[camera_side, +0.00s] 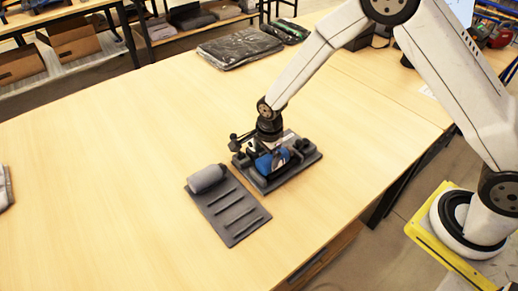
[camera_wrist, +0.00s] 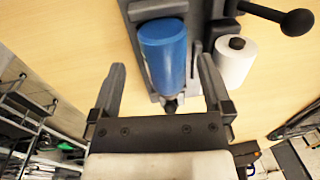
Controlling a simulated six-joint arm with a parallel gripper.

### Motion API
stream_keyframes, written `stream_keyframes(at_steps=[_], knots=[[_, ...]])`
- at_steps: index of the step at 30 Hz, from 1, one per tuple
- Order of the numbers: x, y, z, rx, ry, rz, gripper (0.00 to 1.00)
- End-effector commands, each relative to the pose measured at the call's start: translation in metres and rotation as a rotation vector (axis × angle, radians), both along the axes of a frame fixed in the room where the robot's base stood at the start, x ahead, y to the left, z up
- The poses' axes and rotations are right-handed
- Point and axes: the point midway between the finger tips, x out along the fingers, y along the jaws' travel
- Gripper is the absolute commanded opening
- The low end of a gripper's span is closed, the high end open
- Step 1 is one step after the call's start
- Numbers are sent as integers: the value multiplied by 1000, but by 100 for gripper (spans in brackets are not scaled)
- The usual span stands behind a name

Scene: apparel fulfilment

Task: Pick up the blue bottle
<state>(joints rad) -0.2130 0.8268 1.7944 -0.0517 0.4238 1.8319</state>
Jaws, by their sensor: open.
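The blue bottle (camera_side: 265,165) lies on its side in a dark grey tray (camera_side: 288,179) on the wooden table. In the wrist view the blue bottle (camera_wrist: 164,48) points its narrow dark nozzle toward my palm. My gripper (camera_side: 270,148) is over the tray, pointing down. In the wrist view my gripper (camera_wrist: 160,75) is open, with one finger left of the bottle and one right of it. I see no clear contact. In the side view my wrist hides part of the bottle and tray.
A white roll (camera_wrist: 236,62) stands close to the right finger, near a black knob on a rod (camera_wrist: 297,22). A grey mat with a rolled end (camera_side: 230,206) lies left of the tray. Folded dark garments (camera_side: 240,48) lie farther back. The table's left half is mostly clear.

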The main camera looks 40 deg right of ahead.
Motion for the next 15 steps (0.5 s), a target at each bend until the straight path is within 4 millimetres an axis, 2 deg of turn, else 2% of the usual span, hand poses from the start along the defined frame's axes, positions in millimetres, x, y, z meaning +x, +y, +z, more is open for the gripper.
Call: stream_keyframes(at_steps=[15], knots=[[3,-1,-16,0,0,0,100]])
